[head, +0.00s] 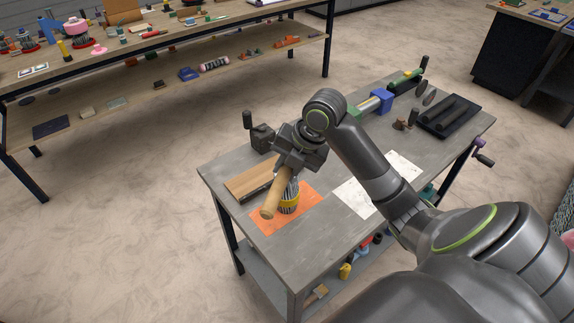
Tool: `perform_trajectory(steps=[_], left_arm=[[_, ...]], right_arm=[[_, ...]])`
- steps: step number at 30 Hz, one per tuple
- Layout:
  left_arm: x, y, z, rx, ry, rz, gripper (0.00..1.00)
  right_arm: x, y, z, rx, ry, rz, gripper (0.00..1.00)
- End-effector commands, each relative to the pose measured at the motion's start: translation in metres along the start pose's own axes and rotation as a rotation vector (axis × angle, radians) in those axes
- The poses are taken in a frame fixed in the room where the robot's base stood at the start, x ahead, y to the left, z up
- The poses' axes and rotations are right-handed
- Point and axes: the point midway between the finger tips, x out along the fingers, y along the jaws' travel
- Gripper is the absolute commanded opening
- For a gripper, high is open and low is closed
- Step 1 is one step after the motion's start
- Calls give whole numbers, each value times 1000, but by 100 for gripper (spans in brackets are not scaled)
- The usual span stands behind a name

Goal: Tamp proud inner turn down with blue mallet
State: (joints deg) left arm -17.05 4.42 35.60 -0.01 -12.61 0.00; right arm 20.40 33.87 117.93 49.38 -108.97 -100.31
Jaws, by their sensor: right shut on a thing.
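My right gripper (293,160) is at the left part of the grey workbench and is shut on a tan wooden cylinder (275,194), which looks like a mallet handle. The handle slants down toward the front left. No blue mallet head can be made out. Beneath and just right of the handle, a grey coiled piece with a yellow band (291,204) stands on an orange mat (267,224). The handle and gripper partly cover it, so its inner turn cannot be seen. Whether the handle touches it cannot be told. My left gripper is not in view.
The workbench (226,206) also holds a wooden board (247,181), a dark vise (262,137), a white sheet (352,197), a blue clamp-like block (382,100) and a black tray with dark rods (447,118). A cluttered shelf table (150,42) stands behind.

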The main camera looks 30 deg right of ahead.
Motion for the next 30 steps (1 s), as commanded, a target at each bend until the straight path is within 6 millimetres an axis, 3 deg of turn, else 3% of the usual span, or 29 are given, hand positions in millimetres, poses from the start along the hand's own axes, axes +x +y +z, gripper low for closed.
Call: perform_trajectory(steps=[11, 19, 30], left_arm=[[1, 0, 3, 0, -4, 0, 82], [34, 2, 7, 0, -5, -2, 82], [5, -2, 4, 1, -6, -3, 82]], right_arm=[[2, -1, 0, -1, 0, 1, 0], [41, -17, -2, 0, 1, 0, 0], [12, -5, 0, -2, -1, 1, 0]])
